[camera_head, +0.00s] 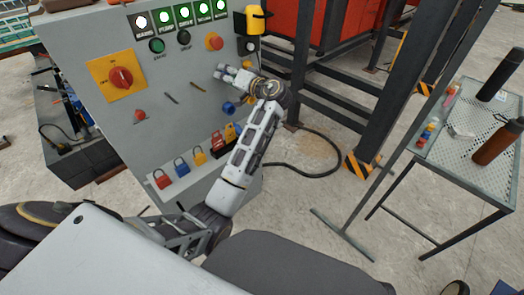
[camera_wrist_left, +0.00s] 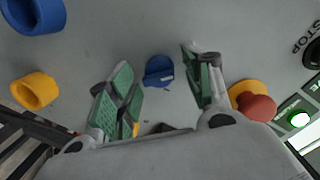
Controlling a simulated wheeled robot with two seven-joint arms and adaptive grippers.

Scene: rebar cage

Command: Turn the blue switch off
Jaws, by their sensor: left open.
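The blue switch (camera_wrist_left: 158,70) is a small round knob on the grey panel (camera_head: 85,45). In the left wrist view it sits between the spread fingers of my left gripper (camera_wrist_left: 155,85), with clear space on both sides. The green-padded fingers are open and hold nothing. In the head view my left gripper (camera_head: 226,72) is at the panel face, below the red mushroom button (camera_head: 214,41), and the switch is hidden behind it. I cannot tell how far the fingertips are from the panel. My right gripper is not in view.
The red button on its yellow base (camera_wrist_left: 255,103) is close beside one finger. Padlocks (camera_head: 181,167) line the panel's lower edge. A perforated table (camera_head: 470,165) stands at the right.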

